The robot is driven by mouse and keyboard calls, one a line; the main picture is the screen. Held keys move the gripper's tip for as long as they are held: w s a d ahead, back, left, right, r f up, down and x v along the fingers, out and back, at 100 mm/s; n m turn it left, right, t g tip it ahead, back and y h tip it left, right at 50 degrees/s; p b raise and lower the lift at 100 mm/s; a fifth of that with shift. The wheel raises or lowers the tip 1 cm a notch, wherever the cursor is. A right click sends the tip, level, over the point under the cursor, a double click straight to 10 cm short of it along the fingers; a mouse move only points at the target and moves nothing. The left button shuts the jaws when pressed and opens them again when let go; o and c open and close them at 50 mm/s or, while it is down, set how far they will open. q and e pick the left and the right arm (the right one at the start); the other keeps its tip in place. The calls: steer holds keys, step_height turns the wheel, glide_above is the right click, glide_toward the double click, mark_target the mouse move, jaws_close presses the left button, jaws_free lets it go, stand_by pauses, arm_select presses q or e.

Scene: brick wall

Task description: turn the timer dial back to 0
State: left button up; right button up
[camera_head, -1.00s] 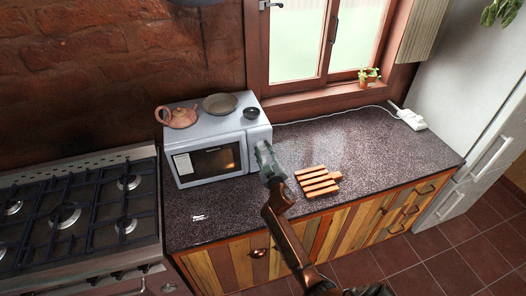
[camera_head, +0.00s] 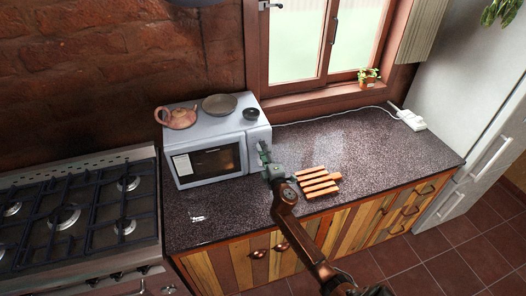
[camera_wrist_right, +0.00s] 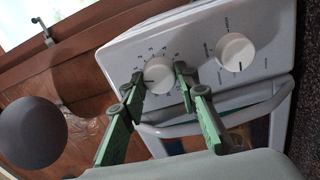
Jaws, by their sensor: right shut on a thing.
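A white microwave (camera_head: 195,130) stands on the counter beside the stove. In the right wrist view its panel (camera_wrist_right: 130,48) carries two round white dials. The timer dial (camera_wrist_right: 160,78) has a numbered scale around it; I cannot read where it points. The other dial (camera_wrist_right: 236,52) has a dark pointer line and word labels. My right gripper (camera_head: 264,152) is at the microwave's right front. In the wrist view its green fingers (camera_wrist_right: 160,84) sit on either side of the timer dial, shut on it. In the head view the dials are hidden or too small. My left gripper is out of view.
A teapot (camera_head: 177,117), a shallow dish (camera_head: 219,104) and a small dark bowl (camera_head: 251,113) stand on the microwave. A slatted wooden board (camera_head: 318,182) lies on the counter near my right gripper. A gas stove (camera_head: 78,215) is at left.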

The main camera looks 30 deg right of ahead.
steer(key=shift+n+y+p, duration=0.3)
steer(key=shift+n+p, duration=0.4)
steer(key=shift+n, duration=3.3)
steer(key=o, duration=1.1)
steer(key=shift+o, duration=0.2)
steer(key=shift+s, duration=0.15)
steer(key=v, duration=1.1)
steer(key=shift+s, duration=0.35)
